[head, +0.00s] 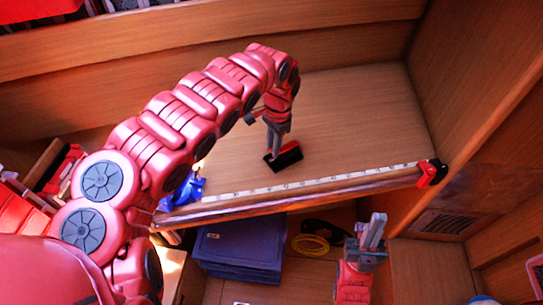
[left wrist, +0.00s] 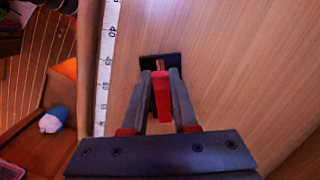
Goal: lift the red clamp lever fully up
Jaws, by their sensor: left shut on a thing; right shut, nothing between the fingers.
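The red clamp lever (left wrist: 161,97) shows in the left wrist view as a red bar between my left gripper's two grey fingers. It extends from its black base (left wrist: 147,61) toward the camera; its exact angle is hard to tell. My left gripper (head: 272,153) is shut on the lever, its fingertips close over the base. In the head view the black base with a red strip (head: 288,158) lies on the wooden worktop, and the fingers mostly hide the lever. My right gripper (head: 374,232) is shut and empty, below the worktop's front edge.
A measuring tape (head: 300,182) runs along the worktop's front edge. A blue clamp (head: 187,190) is at its left end and a red-and-black clamp (head: 431,174) at its right. Blue stacked boxes (head: 238,248) and a yellow coil (head: 310,244) lie below. The worktop right of the base is clear.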

